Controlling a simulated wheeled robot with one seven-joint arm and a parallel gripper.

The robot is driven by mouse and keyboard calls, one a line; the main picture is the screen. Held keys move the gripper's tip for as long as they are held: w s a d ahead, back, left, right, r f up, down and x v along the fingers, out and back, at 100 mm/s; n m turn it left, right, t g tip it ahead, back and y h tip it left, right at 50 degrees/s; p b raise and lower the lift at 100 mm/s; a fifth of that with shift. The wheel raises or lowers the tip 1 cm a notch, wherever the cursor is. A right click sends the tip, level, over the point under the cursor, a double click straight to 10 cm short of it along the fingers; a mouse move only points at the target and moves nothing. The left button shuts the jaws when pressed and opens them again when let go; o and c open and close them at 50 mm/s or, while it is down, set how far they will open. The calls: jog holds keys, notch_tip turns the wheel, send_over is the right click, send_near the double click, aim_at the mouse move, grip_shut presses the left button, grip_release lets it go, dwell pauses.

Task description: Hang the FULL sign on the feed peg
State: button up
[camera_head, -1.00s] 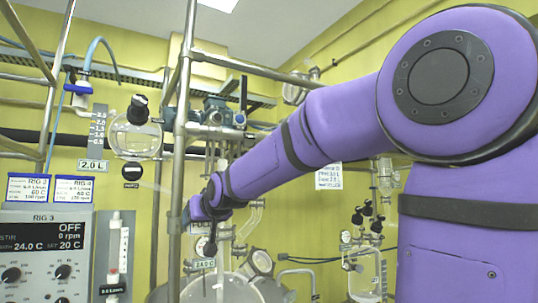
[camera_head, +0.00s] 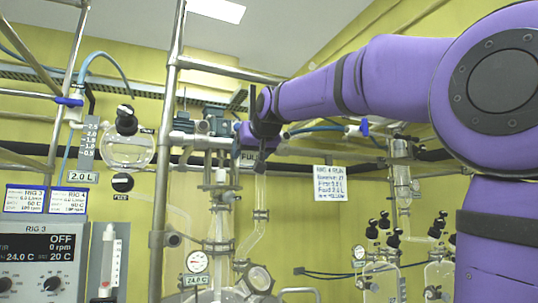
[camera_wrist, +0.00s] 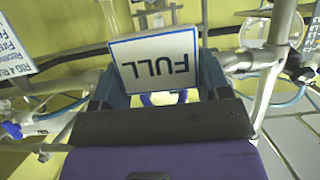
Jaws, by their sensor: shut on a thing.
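The FULL sign (camera_wrist: 155,60) is a white plate with a blue edge and dark lettering, upside down in the wrist view. My gripper (camera_wrist: 160,93) is shut on it, with its fingers at either side. A black round knob (camera_head: 122,183) with a small label, seemingly reading FEED, sits under the round glass feed vessel (camera_head: 126,151). I cannot make out a peg there for certain.
A vertical metal post (camera_head: 167,150) stands between my gripper and the feed vessel. The RIG 3 control box (camera_head: 40,255) is at lower left. A glass reactor with a gauge (camera_head: 197,262) is below my gripper. A written notice (camera_head: 329,184) hangs at right.

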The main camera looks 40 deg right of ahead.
jog(key=shift+d, duration=0.4)
jog(key=shift+w+d, duration=0.15)
jog(key=shift+w, duration=0.2)
jog(key=w+d, duration=0.2)
jog(key=w, duration=0.7)
jog(key=shift+d+f, duration=0.25)
dwell(0.9)
jog(key=shift+w, duration=0.15)
jog(key=shift+w+f, duration=0.1)
jog(key=shift+f, duration=0.65)
dwell(1.1)
jog(key=o, duration=1)
jog(key=shift+f, duration=0.1)
jog(key=shift+c, duration=0.9)
jog(key=shift+s, duration=0.2)
